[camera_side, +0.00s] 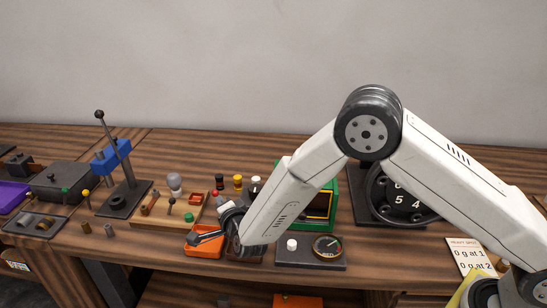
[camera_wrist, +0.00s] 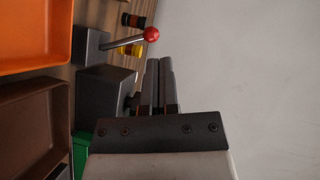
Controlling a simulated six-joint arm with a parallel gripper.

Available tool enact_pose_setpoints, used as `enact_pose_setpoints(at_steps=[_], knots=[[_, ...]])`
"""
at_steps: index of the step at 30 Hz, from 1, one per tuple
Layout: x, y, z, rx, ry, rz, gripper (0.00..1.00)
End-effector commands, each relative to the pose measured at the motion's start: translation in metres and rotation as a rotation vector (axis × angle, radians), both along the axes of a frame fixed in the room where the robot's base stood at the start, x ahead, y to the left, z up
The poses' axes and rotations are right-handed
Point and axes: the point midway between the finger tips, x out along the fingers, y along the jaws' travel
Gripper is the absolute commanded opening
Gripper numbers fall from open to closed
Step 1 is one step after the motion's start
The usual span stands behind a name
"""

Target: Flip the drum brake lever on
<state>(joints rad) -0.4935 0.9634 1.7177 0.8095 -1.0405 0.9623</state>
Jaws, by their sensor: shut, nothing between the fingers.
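A lever with a red ball knob (camera_wrist: 151,34) and a thin metal rod rises from a dark block (camera_wrist: 90,46) in the wrist view; it is the likeliest brake lever, but no label shows. The rod leans toward the right of that picture. My gripper (camera_wrist: 160,62) has its two dark fingers together, with nothing between them. The fingertips are just below the red ball in the picture, and I see no contact. In the side view my gripper (camera_side: 203,238) is low over the orange tray (camera_side: 204,251), and my wrist hides much of what stands behind it.
A tall black-knobbed lever (camera_side: 112,135) with a blue block stands at left. A wooden board (camera_side: 150,221) holds small parts. A dark panel with a dial (camera_side: 327,246) lies right of my wrist, before a green-framed box (camera_side: 333,190). A brown tray (camera_wrist: 35,125) shows in the wrist view.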

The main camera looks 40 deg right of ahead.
Motion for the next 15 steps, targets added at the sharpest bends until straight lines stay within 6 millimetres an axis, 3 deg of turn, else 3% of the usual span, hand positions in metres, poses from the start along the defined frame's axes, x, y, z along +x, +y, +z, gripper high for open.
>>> enact_pose_setpoints(at_steps=[15], knots=[[-0.069, 0.018, 0.024, 0.000, 0.000, 0.002, 0.00]])
